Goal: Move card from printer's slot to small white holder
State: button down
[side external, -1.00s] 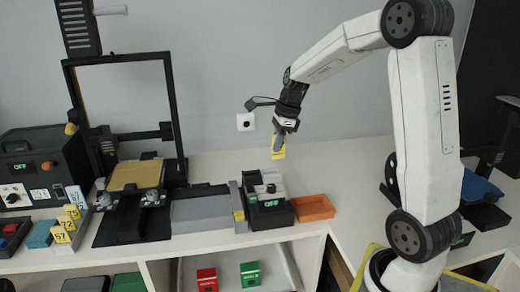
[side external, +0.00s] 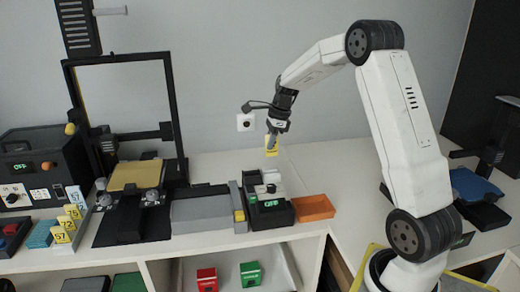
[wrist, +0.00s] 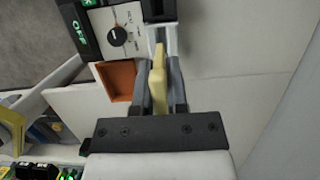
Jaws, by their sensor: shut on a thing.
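My gripper (side external: 272,132) is shut on a yellow card (side external: 271,147), which hangs below its fingers. In the side view, the card is above the small black and white machine with the green OFF display (side external: 268,204), apart from it. In the wrist view, the card (wrist: 158,84) stands edge-on between the two grey fingers (wrist: 160,90). That view also shows the dial machine (wrist: 118,34) at upper left. I cannot tell for sure which thing is the printer's slot. Nor can I pick out the small white holder.
An orange tray (side external: 314,207) sits right of the small machine. Yellow numbered cards (side external: 62,235) stand at far left. A tall black frame (side external: 118,58) rises behind a gold plate (side external: 136,175). A grey box (side external: 204,212) is left of the machine. The white counter behind is clear.

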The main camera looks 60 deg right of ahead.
aim_at(270, 154)
jog(key=shift+f, duration=0.15)
jog(key=shift+f, duration=2.1)
jog(key=shift+f, duration=1.75)
jog(key=c, duration=0.6)
grip_release()
jog(key=shift+o, duration=0.2)
jog(key=shift+v, duration=3.9)
jog(key=shift+a, duration=0.1)
